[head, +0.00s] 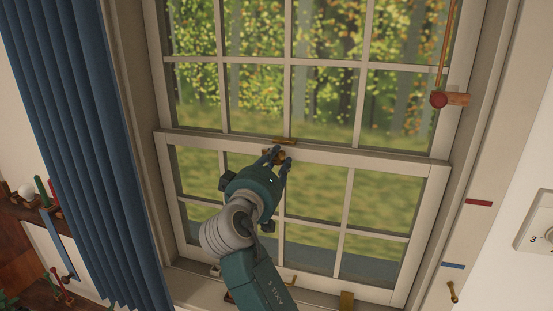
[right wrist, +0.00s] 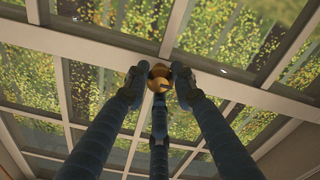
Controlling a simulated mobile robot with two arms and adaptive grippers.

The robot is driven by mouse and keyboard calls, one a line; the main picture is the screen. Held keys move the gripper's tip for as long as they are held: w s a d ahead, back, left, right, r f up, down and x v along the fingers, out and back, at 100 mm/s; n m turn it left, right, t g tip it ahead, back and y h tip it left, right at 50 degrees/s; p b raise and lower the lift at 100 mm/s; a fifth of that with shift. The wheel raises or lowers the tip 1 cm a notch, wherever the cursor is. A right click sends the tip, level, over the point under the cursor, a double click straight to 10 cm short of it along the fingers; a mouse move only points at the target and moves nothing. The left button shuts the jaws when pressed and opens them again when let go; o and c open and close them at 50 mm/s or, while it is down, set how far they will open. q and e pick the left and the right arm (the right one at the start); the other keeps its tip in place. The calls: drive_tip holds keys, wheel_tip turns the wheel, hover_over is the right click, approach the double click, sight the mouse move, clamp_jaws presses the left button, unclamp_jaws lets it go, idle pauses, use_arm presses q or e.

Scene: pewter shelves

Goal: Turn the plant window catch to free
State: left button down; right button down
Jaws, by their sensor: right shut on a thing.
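The window catch (head: 268,154) is a small brass piece on the meeting rail in the middle of the window. My right gripper (head: 278,155) is at it, with its fingers shut around the catch. In the right wrist view the round brass catch (right wrist: 157,88) sits between the dark fingertips of my right gripper (right wrist: 158,80), which partly hide it. A brass plate (head: 285,140) shows on the rail just above the fingers. The exact turn of the catch is hard to tell behind the fingers. My left gripper is not in view.
The white sash window (head: 432,166) has upper and lower paned sashes. A blue curtain (head: 75,130) hangs at the left. A white dial box (head: 537,225) is on the right wall.

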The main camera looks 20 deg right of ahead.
sight(278, 154)
drive_tip(key=shift+r, duration=0.35)
drive_tip(key=c, duration=1.7)
unclamp_jaws()
drive_tip(key=shift+o, duration=1.3)
drive_tip(key=shift+f, duration=0.1)
drive_tip(key=shift+w+d+f, duration=0.1)
drive_tip(key=shift+w+f, duration=0.05)
wheel_tip(278, 154, up, 10)
